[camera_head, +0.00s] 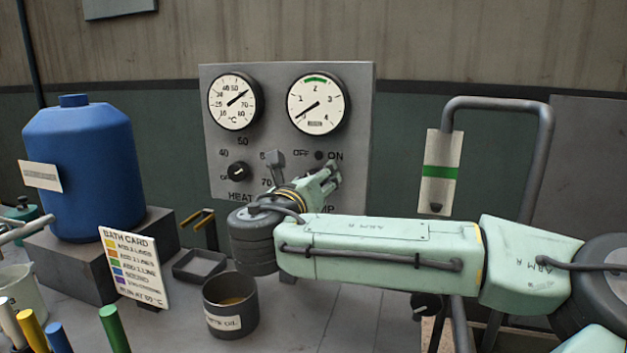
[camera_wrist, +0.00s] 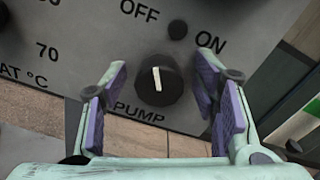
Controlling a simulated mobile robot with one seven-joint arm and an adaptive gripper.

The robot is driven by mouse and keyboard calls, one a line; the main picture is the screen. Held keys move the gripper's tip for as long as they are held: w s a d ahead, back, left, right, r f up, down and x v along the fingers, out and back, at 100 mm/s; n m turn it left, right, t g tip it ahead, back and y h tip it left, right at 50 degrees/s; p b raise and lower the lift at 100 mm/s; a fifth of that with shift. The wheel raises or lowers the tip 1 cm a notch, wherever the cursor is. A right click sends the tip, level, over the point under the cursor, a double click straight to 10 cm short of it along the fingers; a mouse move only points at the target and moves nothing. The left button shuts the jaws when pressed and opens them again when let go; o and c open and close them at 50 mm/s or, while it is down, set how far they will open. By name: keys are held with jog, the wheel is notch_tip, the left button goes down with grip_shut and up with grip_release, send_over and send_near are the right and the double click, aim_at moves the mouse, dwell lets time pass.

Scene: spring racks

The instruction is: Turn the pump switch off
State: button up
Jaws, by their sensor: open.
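The pump switch is a round black knob (camera_wrist: 159,80) with a white pointer line, on the grey panel above the word PUMP. In the wrist view its line points up the picture, close to the direction of the OFF label (camera_wrist: 140,10) and away from the ON label (camera_wrist: 211,43). A small dark lamp (camera_wrist: 178,29) sits between the labels. My gripper (camera_wrist: 163,72) is open, one purple-padded finger on each side of the knob, with visible gaps. In the head view my gripper (camera_head: 330,180) is at the panel's lower right and hides the knob.
The heater knob (camera_head: 238,171) is left on the panel (camera_head: 388,85), below two gauges (camera_head: 235,101) (camera_head: 318,104). A blue tank (camera_head: 80,165), a bath card (camera_head: 137,268) and an oil pot (camera_head: 231,317) stand left. A bent pipe (camera_head: 500,103) rises at right.

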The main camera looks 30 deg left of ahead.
jog(key=v, duration=1.2)
jog(key=shift+f, duration=0.1)
dwell(0.4)
